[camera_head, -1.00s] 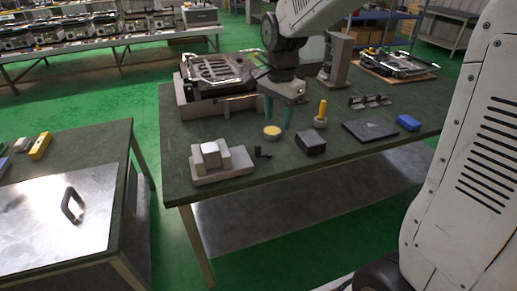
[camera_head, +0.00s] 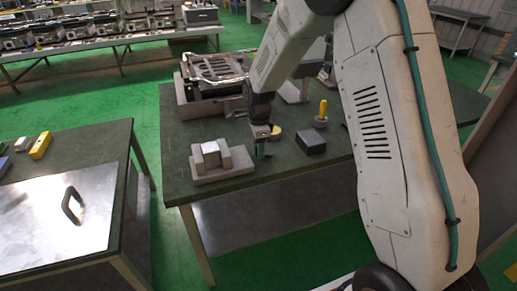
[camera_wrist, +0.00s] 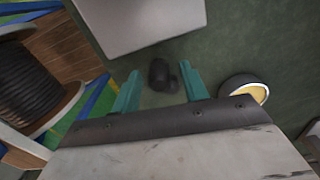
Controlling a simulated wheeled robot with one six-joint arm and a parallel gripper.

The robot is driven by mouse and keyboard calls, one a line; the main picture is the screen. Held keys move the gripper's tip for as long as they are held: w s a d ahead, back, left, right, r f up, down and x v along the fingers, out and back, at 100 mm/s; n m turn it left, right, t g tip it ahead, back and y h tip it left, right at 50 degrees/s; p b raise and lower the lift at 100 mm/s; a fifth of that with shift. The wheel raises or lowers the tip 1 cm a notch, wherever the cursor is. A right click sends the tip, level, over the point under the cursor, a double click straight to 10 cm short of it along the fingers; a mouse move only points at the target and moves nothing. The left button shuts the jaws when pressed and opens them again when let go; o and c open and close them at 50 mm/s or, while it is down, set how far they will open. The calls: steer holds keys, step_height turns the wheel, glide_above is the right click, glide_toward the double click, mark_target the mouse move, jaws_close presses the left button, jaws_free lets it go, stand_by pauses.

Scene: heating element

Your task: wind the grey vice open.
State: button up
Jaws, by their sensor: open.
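The grey vice (camera_head: 222,162) sits near the front left corner of the green table, with a pale block (camera_head: 210,152) between its jaws. Its pale grey edge also shows at the top of the wrist view (camera_wrist: 140,22). A small black handle-like piece (camera_wrist: 160,74) lies beside it; whether it joins the vice is hard to tell. My gripper (camera_head: 265,146) is open, just right of the vice and low over the table. In the wrist view its teal fingers (camera_wrist: 160,82) stand either side of the black piece, apart from it. In the head view the gripper hides that piece.
A yellow-topped round dish (camera_wrist: 243,88) stands close to the gripper. A dark box (camera_head: 311,142) and a yellow-handled tool in a holder (camera_head: 321,114) are to the right. A large metal fixture (camera_head: 205,85) stands behind. My arm hides the table's right side.

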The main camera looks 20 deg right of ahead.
steer(key=shift+f, duration=0.5)
jaws_close()
steer(key=shift+s, duration=0.1)
